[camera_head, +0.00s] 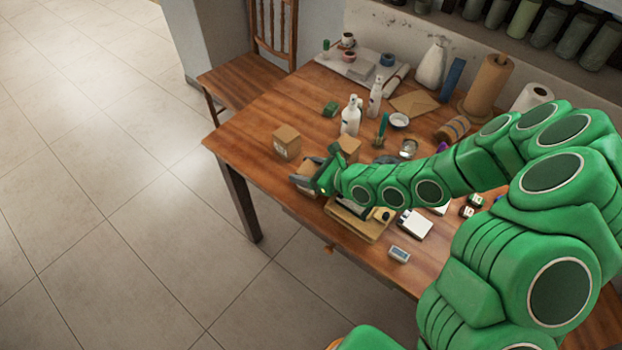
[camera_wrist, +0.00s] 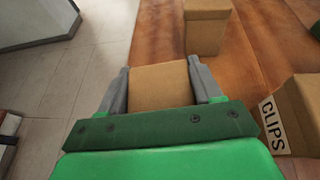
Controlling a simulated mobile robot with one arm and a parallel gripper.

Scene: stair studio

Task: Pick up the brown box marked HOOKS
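My gripper (camera_head: 312,177) is low over the table's near left edge, with its fingers on either side of a brown box (camera_wrist: 160,86). In the wrist view the box fills the space between the fingers and both fingers lie against its sides. Its label is out of sight, so I cannot read HOOKS on it. A second brown box (camera_head: 286,142) stands farther back near the left edge; its label is too small to read. It also shows in the wrist view (camera_wrist: 206,30). A third brown box (camera_wrist: 298,112), marked CLIPS, stands to the right, partly behind my gripper in the head view (camera_head: 348,147).
White bottles (camera_head: 350,118) and a green object (camera_head: 331,108) stand behind the boxes. A wooden tray (camera_head: 356,225) lies right beside my gripper, under my arm. A small device (camera_head: 400,254) is near the front edge. A chair (camera_head: 247,78) stands at the far left corner.

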